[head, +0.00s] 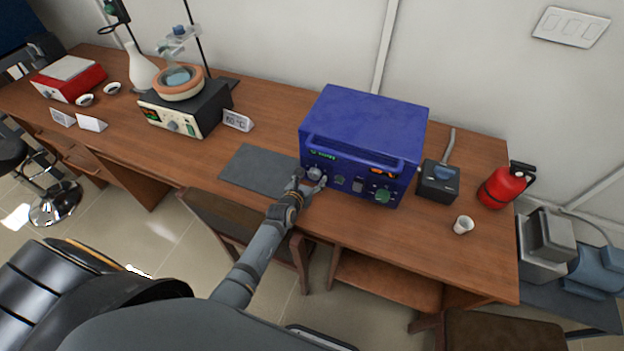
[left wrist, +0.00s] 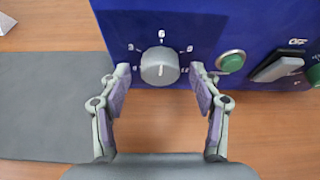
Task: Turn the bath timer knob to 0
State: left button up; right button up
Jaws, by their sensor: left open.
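The blue box-shaped device (head: 365,120) stands on the wooden bench with its control panel facing me. A round grey timer knob (left wrist: 160,67) is on its panel, with 6 printed above it, 3 to the left and 9 to the right. A small light mark shows on the knob's face, but I cannot tell which number it points to. The knob also shows in the head view (head: 315,173). My left gripper (head: 310,184) is open in front of the panel. In the left wrist view its fingers (left wrist: 160,75) are on either side of the knob, with gaps. My right gripper is not in view.
A green button (left wrist: 231,61) and a rocker switch (left wrist: 278,66) are right of the knob. A grey mat (head: 258,169) lies left of the device. A black switch box (head: 438,180), a cup (head: 463,225) and a red extinguisher (head: 506,185) stand to the right.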

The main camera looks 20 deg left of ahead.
pick_arm(q)
jog(key=shift+w, duration=0.15)
jog(key=shift+c, duration=0.4)
jog(key=c, duration=1.1)
jog(key=shift+o, duration=0.2)
jog(key=shift+a+f+n+h+b, duration=0.15)
jog(key=shift+n+h+b, duration=0.25)
jog(key=shift+n+b, duration=0.5)
jog(key=shift+n+h+b, duration=1.1)
jog(key=shift+n+b, duration=0.3)
jog(key=shift+b, duration=0.05)
jog(key=shift+t, duration=0.3)
jog(key=o, duration=1.1)
jog(key=shift+o, duration=0.2)
